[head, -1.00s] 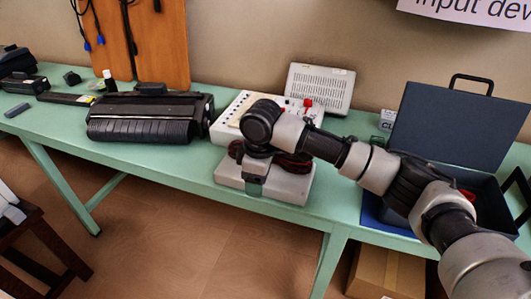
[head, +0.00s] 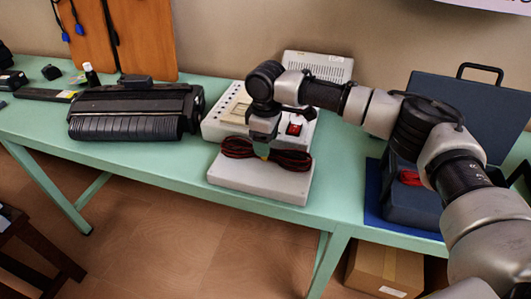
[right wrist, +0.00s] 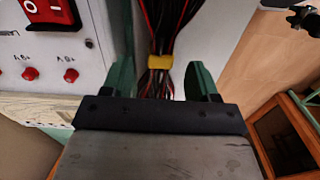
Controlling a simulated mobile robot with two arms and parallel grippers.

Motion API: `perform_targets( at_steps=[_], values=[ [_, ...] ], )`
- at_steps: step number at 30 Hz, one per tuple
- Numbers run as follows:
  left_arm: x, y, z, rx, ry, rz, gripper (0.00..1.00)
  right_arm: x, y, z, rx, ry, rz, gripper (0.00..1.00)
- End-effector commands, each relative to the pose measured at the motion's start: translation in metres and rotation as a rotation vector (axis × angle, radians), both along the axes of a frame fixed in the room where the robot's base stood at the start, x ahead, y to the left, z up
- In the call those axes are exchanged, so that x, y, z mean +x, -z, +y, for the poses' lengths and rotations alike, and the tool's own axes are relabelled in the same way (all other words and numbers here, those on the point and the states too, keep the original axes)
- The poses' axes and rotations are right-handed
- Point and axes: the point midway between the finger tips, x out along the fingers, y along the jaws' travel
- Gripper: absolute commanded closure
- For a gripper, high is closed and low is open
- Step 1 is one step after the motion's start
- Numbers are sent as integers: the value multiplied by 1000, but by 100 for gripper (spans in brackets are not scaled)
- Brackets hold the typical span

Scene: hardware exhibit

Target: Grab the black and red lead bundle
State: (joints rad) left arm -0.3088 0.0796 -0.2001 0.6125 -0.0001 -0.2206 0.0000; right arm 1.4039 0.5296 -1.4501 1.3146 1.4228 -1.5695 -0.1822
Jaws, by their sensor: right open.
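The black and red lead bundle (head: 290,158) lies across the light grey front part of a bench instrument (head: 262,183) in the head view. A yellow tie (right wrist: 160,61) binds its middle in the right wrist view. My right gripper (head: 262,151) is over the middle of the bundle, pointing down. In the right wrist view, its green fingers (right wrist: 161,78) are apart, one on each side of the tied middle, with the bundle between them. Whether they touch the leads cannot be told. In the head view the gripper hides the bundle's middle. My left gripper is not in view.
The instrument's raised back part has a red switch (head: 294,128). A black ridged machine (head: 135,127) stands left of it. An open dark case (head: 440,130) stands at the right under my right arm. The green table's front edge (head: 150,183) runs close before the instrument.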

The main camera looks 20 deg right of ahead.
Motion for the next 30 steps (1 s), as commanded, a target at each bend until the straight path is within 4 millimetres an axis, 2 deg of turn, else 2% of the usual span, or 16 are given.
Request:
perform_targets(
  at_steps=[3, 6, 15, 26, 30],
  values=[
    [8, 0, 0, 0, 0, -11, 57, 0, 20, 1, -1, -1, 2, 40],
    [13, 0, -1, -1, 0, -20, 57, 0, 30, 1, 0, -1, 0, 40],
    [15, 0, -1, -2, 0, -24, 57, 0, 35, 1, 0, -1, 0, 40],
    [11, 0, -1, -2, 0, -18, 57, 0, 34, 1, 0, -1, 0, 96],
    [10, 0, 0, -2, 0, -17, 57, 0, 34, 1, 0, -1, -1, 96]
  ],
)
